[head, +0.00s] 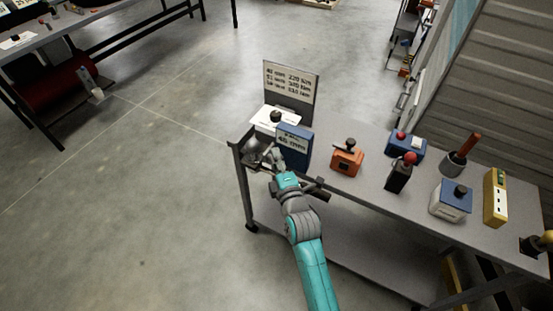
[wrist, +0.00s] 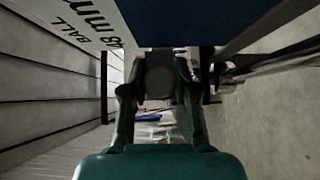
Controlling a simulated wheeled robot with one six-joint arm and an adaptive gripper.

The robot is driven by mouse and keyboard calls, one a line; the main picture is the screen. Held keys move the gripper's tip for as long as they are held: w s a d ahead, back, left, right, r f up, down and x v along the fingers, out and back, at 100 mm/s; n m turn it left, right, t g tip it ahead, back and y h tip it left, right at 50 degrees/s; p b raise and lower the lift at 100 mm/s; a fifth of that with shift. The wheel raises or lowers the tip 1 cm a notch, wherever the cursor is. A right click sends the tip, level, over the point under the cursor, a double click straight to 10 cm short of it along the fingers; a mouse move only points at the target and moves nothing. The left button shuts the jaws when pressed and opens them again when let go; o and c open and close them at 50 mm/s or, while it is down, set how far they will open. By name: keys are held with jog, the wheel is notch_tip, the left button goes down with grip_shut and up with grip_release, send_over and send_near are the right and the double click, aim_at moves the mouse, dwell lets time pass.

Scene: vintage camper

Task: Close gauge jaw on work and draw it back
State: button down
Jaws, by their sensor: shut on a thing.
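A blue block (head: 293,146) with a white label stands at the left end of the grey cart. In the wrist view the label (wrist: 82,22) reads "BALL" and "48 mm", and the block's dark blue side (wrist: 200,22) hangs over the top. My gripper (head: 276,163) is at the cart's left end, just in front of the block. In the wrist view its fingers (wrist: 157,92) are shut on a dark grey piece (wrist: 160,76), which looks like the gauge jaw. A grey metal part (head: 254,152) lies beside my gripper. I cannot tell whether the jaw touches any work.
A sign (head: 290,82) with rows of sizes stands behind the block. The cart top (head: 325,137) also carries an orange device (head: 347,157), a red-knobbed black device (head: 401,172), a blue-and-white box (head: 451,200) and a yellow strip (head: 495,197). Open floor (head: 150,200) lies left.

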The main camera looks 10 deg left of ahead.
jog(key=c, duration=0.9)
grip_release()
jog(key=shift+d, duration=0.2)
jog(key=shift+o, duration=0.2)
jog(key=shift+s, duration=0.15)
jog(key=v, duration=1.1)
jog(key=shift+s+d, duration=0.2)
jog(key=shift+s, duration=0.15)
